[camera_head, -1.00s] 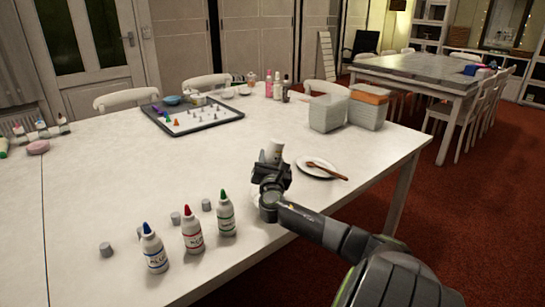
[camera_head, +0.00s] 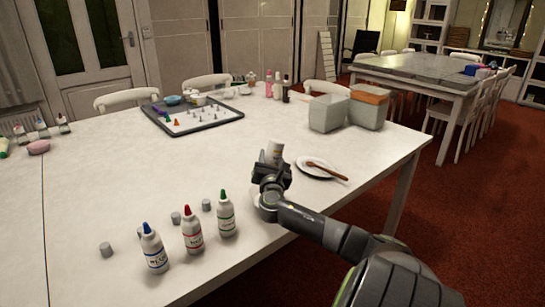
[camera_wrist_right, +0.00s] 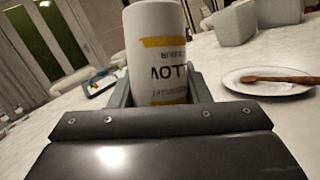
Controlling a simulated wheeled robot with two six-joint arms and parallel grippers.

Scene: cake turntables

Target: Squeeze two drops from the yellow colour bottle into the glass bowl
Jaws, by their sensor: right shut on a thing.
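My right gripper (camera_head: 271,172) is shut on the yellow colour bottle (camera_head: 275,150), above the near right part of the white table. The bottle is upside down, with its white base up. In the right wrist view, the bottle (camera_wrist_right: 155,50) stands between the fingers, its yellow-banded label inverted. Its nozzle is hidden by the gripper. A pale edge beside the gripper (camera_head: 257,200) may be the glass bowl, but the gripper covers most of it and I cannot tell its contents. My left gripper is not in view.
Blue-tipped (camera_head: 153,250), red-tipped (camera_head: 192,231) and green-tipped (camera_head: 226,214) bottles stand left of my right gripper, with grey caps around them. A plate (camera_head: 314,173) with a wooden-handled tool lies to its right. A tray (camera_head: 180,131) and grey boxes (camera_head: 328,113) stand farther back. The table's middle is clear.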

